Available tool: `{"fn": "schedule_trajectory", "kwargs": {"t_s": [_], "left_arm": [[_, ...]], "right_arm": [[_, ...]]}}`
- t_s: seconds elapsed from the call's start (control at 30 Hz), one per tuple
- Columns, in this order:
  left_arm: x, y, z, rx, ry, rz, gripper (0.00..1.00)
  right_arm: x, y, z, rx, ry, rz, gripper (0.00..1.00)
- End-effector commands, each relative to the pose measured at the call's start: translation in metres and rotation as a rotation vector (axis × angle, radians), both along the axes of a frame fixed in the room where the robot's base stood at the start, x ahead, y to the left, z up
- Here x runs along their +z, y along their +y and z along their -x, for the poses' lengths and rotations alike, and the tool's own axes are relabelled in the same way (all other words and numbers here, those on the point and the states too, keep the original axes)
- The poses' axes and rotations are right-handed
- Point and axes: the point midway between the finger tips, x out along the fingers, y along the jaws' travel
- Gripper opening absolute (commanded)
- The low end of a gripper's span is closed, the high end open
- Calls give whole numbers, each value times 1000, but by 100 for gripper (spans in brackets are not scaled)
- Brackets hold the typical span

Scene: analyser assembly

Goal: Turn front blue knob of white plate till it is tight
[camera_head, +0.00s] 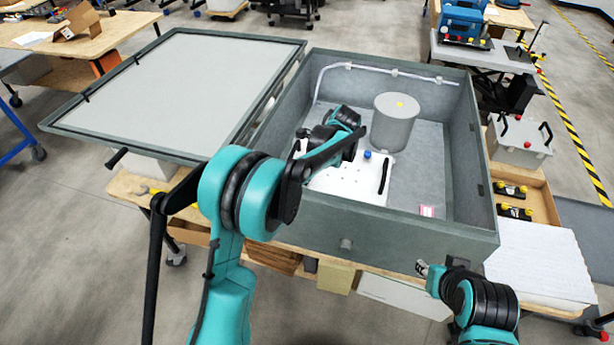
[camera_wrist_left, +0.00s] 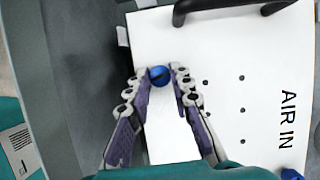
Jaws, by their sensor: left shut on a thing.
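The white plate (camera_head: 345,188) lies on the floor of the grey open box, partly hidden by my left arm in the head view. In the left wrist view the plate (camera_wrist_left: 225,60) bears "AIR IN" lettering, several small holes and a black handle (camera_wrist_left: 225,8). My left gripper (camera_wrist_left: 159,80) is shut on a blue knob (camera_wrist_left: 159,76) near the plate's edge, with one finger on each side. This gripper is hidden behind the arm in the head view. Another blue knob (camera_head: 367,155) shows by the plate's far side. My right gripper (camera_head: 428,270) is outside the box's front wall; its jaw opening is unclear.
The box (camera_head: 400,232) has high walls close to my left gripper. A grey cylinder (camera_head: 395,122) stands behind the plate, and a pale hose (camera_head: 375,70) runs along the back wall. The large lid (camera_head: 180,85) lies left of the box. The box floor right of the plate is mostly clear.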

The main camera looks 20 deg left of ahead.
Motion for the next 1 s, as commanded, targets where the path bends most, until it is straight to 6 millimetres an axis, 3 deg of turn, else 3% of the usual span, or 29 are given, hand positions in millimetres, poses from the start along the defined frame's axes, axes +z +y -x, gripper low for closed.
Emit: {"fn": "schedule_trajectory", "kwargs": {"t_s": [1.0], "left_arm": [[2,5,6,-963,-4,-3,0]], "right_arm": [[-6,0,0,0,0,0,32]]}}
